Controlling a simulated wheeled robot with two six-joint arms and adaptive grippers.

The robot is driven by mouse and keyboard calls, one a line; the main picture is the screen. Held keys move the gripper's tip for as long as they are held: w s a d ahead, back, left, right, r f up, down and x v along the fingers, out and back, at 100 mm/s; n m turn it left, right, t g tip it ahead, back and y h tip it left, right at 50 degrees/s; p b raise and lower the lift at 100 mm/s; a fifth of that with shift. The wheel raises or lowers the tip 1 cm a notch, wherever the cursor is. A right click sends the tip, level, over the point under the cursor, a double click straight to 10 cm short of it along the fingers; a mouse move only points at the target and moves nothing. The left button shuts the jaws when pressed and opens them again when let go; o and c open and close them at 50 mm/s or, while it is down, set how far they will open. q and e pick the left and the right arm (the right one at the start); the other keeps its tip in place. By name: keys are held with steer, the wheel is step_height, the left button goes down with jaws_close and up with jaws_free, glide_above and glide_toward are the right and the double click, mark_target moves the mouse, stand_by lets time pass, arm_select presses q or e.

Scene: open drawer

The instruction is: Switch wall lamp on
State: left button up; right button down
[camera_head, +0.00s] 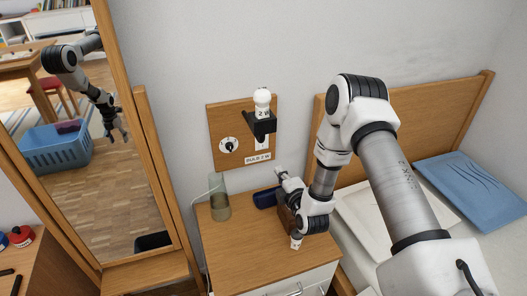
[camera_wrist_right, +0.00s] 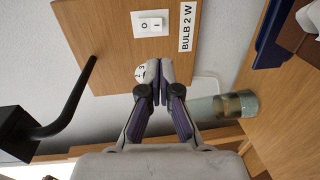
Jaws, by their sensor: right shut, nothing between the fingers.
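The wall lamp is a wooden panel (camera_head: 214,125) on the grey wall, with a white bulb (camera_head: 262,98) in a black holder (camera_head: 260,124) and a round dial (camera_head: 228,146). The wrist view shows a white rocker switch (camera_wrist_right: 151,24) marked O and I, beside the "BULB 2 W" label (camera_wrist_right: 188,25). My right gripper (camera_head: 281,173) is below the panel in the head view, above the nightstand. In the wrist view my right gripper (camera_wrist_right: 155,68) is shut and empty, its tips overlapping the dial, partly hidden; contact cannot be told. My left gripper is not seen directly.
A wooden nightstand (camera_head: 240,255) carries a glass jar (camera_head: 219,206) and a dark blue object (camera_head: 266,197). A bed with a wooden headboard (camera_head: 458,105) stands at the right. A tall mirror (camera_head: 115,215) at the left reflects a robot arm and blue basket.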

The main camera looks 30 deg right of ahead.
mark_target(263, 147)
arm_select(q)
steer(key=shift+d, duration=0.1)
arm_select(e)
steer(key=x, duration=1.4)
